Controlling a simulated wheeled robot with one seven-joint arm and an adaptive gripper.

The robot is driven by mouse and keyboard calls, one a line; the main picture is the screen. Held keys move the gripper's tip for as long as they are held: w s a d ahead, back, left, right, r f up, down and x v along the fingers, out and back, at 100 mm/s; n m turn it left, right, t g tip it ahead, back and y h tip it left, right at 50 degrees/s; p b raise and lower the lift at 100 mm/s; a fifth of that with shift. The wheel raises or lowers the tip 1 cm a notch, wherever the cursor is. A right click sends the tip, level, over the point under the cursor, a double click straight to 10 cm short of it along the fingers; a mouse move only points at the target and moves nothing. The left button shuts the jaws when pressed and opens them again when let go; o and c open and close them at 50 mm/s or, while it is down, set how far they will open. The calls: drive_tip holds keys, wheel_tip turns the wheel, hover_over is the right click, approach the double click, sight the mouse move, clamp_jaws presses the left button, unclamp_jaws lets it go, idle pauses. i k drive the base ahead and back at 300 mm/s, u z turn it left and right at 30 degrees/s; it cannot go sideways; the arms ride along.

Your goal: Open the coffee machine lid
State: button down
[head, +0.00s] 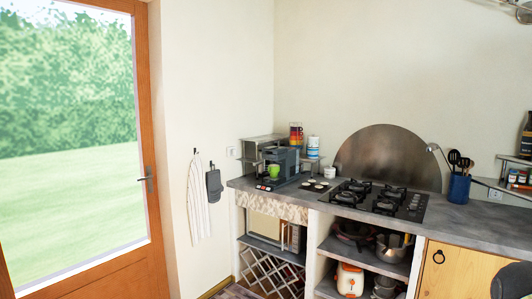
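The coffee machine (286,160) is a dark, boxy unit at the left end of the counter, close to the wall corner. A green cup (274,171) stands at its front. Small red marks show at its front base. The machine is small in the head view, so I cannot tell its lid apart or see how the lid stands. My gripper is not in view. A dark shape cut off at the bottom right corner may be part of my arm.
The grey counter (462,216) holds a gas hob (378,198) right of the machine and a blue utensil pot (459,188). Behind the machine are a wire rack and stacked cups (296,134). Open shelves with pots lie below. A glazed door (155,200) stands at left.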

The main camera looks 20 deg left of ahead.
sight(277, 151)
drive_tip(key=u, duration=0.35)
drive_tip(key=i, duration=1.8)
drive_tip(key=u, duration=0.75)
drive_tip(key=i, duration=1.2)
drive_tip(key=u, duration=0.15)
